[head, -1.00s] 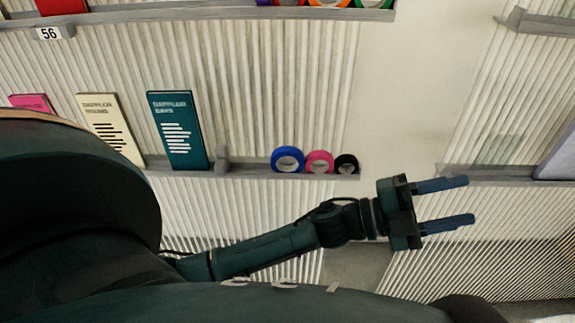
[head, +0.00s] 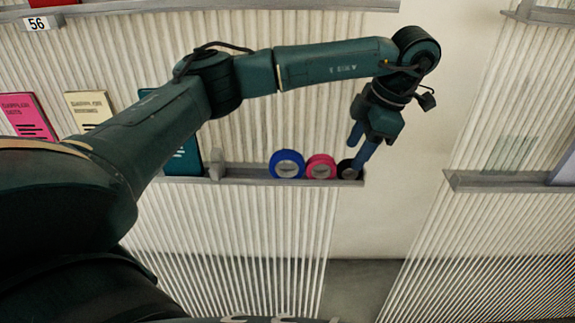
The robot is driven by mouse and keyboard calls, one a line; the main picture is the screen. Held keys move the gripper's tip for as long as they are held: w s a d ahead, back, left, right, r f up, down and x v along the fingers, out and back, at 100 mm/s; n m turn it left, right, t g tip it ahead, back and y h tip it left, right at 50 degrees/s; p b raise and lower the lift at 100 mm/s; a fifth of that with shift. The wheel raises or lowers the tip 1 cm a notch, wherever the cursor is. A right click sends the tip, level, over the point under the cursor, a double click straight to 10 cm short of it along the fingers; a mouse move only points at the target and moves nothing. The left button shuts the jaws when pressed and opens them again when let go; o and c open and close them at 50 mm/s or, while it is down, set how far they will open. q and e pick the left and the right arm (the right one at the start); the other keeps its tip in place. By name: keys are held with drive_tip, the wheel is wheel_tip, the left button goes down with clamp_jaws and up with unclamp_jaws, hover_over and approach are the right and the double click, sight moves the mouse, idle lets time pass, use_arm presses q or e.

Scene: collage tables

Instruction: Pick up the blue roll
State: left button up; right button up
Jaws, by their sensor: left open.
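The blue roll (head: 287,154) stands on a grey shelf ledge (head: 240,181) in the head view, left of a pink roll (head: 320,157) that stands close beside it. A black roll (head: 346,164) stands at the ledge's right end. My left gripper (head: 357,152) is open and points down in front of the black roll, to the right of the blue roll. Its fingers hide part of the black roll, and nothing shows between them. The blue roll is in plain sight and apart from the gripper. My right gripper is not in view.
A grey divider (head: 216,164) stands left of the blue roll. Further left are a teal book (head: 186,160), partly behind my arm, a cream book (head: 89,109) and a pink book (head: 27,116). Another ledge (head: 500,183) is at right, across a plain wall gap.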

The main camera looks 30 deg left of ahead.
sight(287, 153)
use_arm(q)
drive_tip(key=s+a, duration=0.2)
drive_tip(key=a, duration=0.1)
drive_tip(key=s+a+p, duration=0.1)
drive_tip(key=s+a, duration=0.1)
drive_tip(key=a, duration=0.2)
drive_tip(key=s+a, duration=0.2)
drive_tip(key=a, duration=0.2)
drive_tip(key=shift+r, duration=0.15)
drive_tip(key=shift+x, duration=2.55)
drive_tip(key=shift+c, duration=0.2)
clamp_jaws()
